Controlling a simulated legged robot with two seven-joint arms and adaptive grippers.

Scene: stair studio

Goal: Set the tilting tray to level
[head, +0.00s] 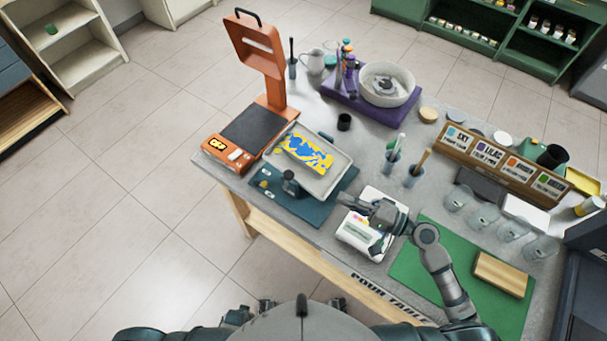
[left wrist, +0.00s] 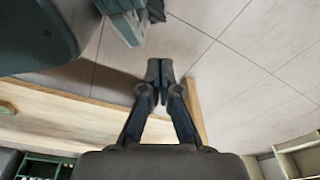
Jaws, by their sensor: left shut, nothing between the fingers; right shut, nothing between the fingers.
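The tilting tray (head: 336,172) is a pale, rimmed tray with a blue and yellow patterned panel (head: 303,152). It sits on a flat teal base (head: 313,212) near the table's left end. I cannot tell its exact tilt from this view. A dark knob or lever (head: 290,181) stands at its front edge. My right gripper (head: 343,199) is shut and empty, to the right of the tray and apart from it, above a white device. In the left wrist view my left gripper (left wrist: 160,72) is shut and empty, pointing over the floor; the tray is not there.
An orange stand with a dark plate (head: 255,130) is close behind the tray's left side. A white device (head: 362,236) lies under my right gripper. Cups with tools (head: 392,163) stand right of the tray. A green mat (head: 415,265) holds a wooden block (head: 500,273).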

